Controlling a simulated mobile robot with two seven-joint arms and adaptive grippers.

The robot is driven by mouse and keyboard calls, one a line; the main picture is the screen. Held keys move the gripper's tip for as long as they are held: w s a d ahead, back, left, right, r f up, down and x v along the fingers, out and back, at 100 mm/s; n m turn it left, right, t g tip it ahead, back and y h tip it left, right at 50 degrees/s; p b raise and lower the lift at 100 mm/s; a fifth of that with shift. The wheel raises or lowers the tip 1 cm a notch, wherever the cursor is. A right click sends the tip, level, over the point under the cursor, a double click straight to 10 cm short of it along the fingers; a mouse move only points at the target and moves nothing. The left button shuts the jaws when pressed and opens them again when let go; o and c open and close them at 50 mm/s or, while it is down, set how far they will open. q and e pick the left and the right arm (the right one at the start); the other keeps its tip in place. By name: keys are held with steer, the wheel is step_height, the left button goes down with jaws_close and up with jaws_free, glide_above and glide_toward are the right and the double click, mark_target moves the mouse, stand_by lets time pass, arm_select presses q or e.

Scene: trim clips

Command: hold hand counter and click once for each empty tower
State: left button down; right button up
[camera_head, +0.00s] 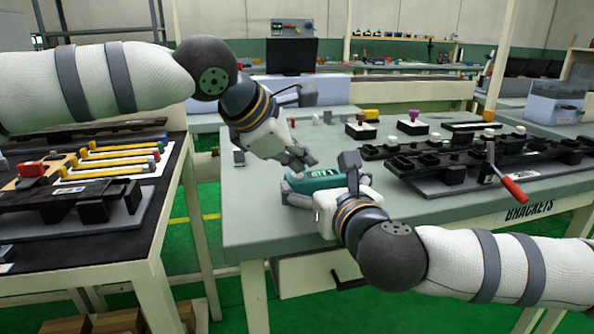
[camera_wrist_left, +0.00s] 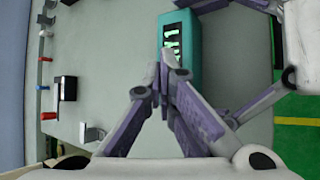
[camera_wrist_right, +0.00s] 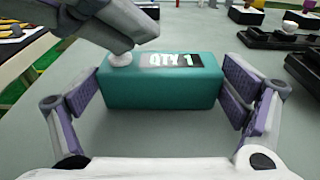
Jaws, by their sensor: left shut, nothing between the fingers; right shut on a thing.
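The hand counter is a teal box (camera_head: 312,182) with a small lit display, held above the table's front left corner. My right gripper (camera_wrist_right: 165,88) is shut around its two ends. In the right wrist view the display reads "QTY 1" and a white button (camera_wrist_right: 121,60) stands left of it. My left gripper (camera_head: 303,160) is shut and empty. Its fingertips are at the button; I cannot tell whether they press it. In the left wrist view the tips (camera_wrist_left: 168,62) overlap the counter's edge. A black trim fixture (camera_head: 440,160) carries several block-like towers, some with white tops.
A red-handled lever (camera_head: 513,188) stands at the fixture's front. Small blocks with yellow (camera_head: 368,115) and purple (camera_head: 414,116) tops stand behind. A side table (camera_head: 110,250) at left holds yellow-handled tools and another black trim. The green-grey tabletop (camera_head: 260,205) is clear near its left edge.

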arm_select(q)
steer(key=shift+r, duration=0.85)
steer(key=shift+r, duration=2.55)
step_height(320, 180, up, 4)
steer(key=shift+f, duration=0.1)
steer(key=shift+f, duration=0.1)
glide_above(300, 176)
steer(key=shift+w+f, duration=0.1)
steer(key=shift+f, duration=4.25)
